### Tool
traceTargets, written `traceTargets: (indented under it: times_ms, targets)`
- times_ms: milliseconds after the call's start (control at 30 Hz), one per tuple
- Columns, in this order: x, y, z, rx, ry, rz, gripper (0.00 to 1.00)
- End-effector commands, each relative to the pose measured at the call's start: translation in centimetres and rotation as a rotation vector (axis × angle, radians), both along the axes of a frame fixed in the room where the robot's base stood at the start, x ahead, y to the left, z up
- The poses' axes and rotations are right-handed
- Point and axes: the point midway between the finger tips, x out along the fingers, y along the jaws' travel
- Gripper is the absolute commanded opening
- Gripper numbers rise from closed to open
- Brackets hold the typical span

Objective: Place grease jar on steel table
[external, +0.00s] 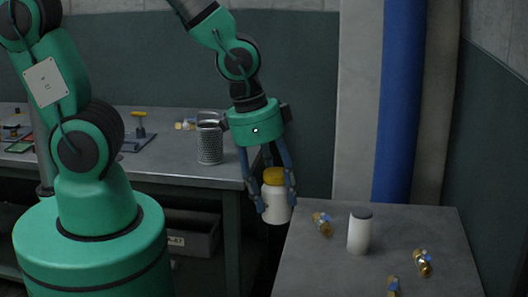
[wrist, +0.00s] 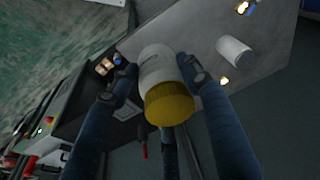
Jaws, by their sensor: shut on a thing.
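The grease jar, a white jar with a yellow lid (external: 275,205), is upright between the blue fingers of my gripper (external: 277,210). My gripper is shut on it. In the wrist view the jar (wrist: 167,88) shows lid-first between the fingers (wrist: 165,80). The grey table at the right (external: 345,275), which looks like the steel table, has its left back corner just beside the jar. The jar appears at about the height of the tabletop or above it; the exact gap cannot be told. The table also shows in the wrist view (wrist: 200,55).
The table's middle front is clear. A workbench (external: 185,165) with a perforated metal cup (external: 210,142) stands at the left. Pipes (external: 398,100) rise behind.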

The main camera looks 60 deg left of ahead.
Motion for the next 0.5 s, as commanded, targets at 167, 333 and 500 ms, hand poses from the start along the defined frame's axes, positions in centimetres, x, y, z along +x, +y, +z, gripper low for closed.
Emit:
traceTargets:
  times_ms: [167, 333, 500]
  targets:
    - [-0.2, 0.1, -4.9, 0.004, 0.007, 0.001, 0.13]
    - [-0.1, 0.1, -9.0, 0.002, 0.006, 0.002, 0.13]
    - [0.0, 0.0, -11.7, 0.001, 0.003, 0.002, 0.13]
